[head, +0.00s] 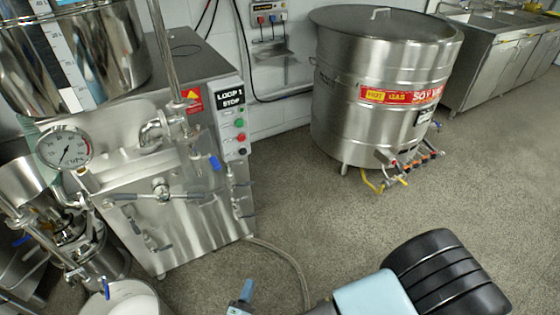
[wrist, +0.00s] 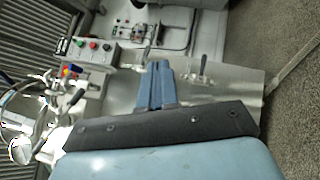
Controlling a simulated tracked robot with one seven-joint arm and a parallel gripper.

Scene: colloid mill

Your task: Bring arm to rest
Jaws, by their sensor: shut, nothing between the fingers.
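My gripper (wrist: 160,72) is shut and empty in the wrist view, its blue fingers together in front of the dark mounting plate. In the head view my gripper (head: 246,290) shows at the bottom edge, in front of the mill and apart from it, over the floor. My blue and black arm parts lie at the bottom right of the head view. The steel colloid mill (head: 185,215) stands at the left, with a pressure gauge (head: 64,147), lever valves (head: 160,190) and a control box (head: 233,117). The control box also shows in the wrist view (wrist: 92,50).
A large steel kettle (head: 340,110) marked soy stands at the back, with a yellow-handled valve (head: 385,183) low in front. A white bucket (head: 125,300) is at the bottom left. A hose (head: 285,258) lies on the floor. The grey floor (head: 480,190) at the right is clear.

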